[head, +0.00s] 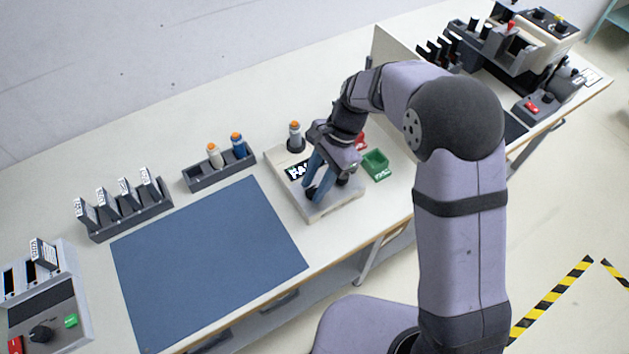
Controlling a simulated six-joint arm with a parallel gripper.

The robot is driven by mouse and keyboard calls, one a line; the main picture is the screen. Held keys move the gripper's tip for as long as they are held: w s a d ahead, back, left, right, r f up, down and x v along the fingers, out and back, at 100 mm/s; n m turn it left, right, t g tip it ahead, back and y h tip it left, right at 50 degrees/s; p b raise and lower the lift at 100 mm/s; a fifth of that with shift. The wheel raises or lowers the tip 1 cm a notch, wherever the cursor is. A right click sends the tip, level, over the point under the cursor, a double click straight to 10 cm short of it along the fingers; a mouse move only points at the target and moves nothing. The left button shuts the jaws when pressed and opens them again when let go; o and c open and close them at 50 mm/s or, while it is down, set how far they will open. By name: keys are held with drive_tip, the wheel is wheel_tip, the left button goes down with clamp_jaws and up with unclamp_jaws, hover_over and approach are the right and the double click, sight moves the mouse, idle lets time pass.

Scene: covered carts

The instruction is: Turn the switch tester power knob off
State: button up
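A flat light-grey unit (280,160) with a small lit display (299,171) stands at the middle of the bench; it appears to be the switch tester. An orange-topped cylinder (295,136) stands upright at its back. My gripper (327,188) points down over the front part of this unit, its dark fingertips low and close to its top face. The fingertips look apart, with something dark between them, perhaps the knob. The fingers hide the knob, so its setting and any contact cannot be told.
A green bin (376,165) and a partly hidden red bin (361,140) stand just right of the unit. A blue mat (205,260), a rack with two bottles (220,172), a card rack (125,215) and another knobbed panel (45,325) lie left. Machinery (530,50) stands far right.

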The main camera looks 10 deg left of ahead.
clamp_jaws()
drive_tip(key=shift+a+n, duration=0.1)
drive_tip(key=shift+n, duration=0.3)
drive_tip(key=shift+n+g+h+p, duration=0.4)
drive_tip(key=shift+n+p, duration=0.3)
drive_tip(key=shift+n, duration=0.3)
drive_tip(key=n, duration=0.1)
drive_tip(key=n+h+p, duration=0.1)
drive_tip(key=n, duration=0.1)
drive_tip(key=shift+w+a+n, duration=0.1)
drive_tip(key=shift+a+n, duration=0.1)
drive_tip(key=shift+n, duration=0.1)
drive_tip(key=n+h, duration=0.2)
drive_tip(key=n, duration=0.3)
drive_tip(key=shift+a+p, duration=0.2)
drive_tip(key=shift+p, duration=0.2)
drive_tip(key=n+h, duration=0.1)
drive_tip(key=n, duration=0.2)
drive_tip(key=n+h, duration=0.1)
drive_tip(key=n, duration=0.2)
drive_tip(key=shift+a+t, duration=0.15)
drive_tip(key=shift+t, duration=0.25)
drive_tip(key=shift+n+h, duration=0.3)
drive_tip(key=shift+n, duration=0.1)
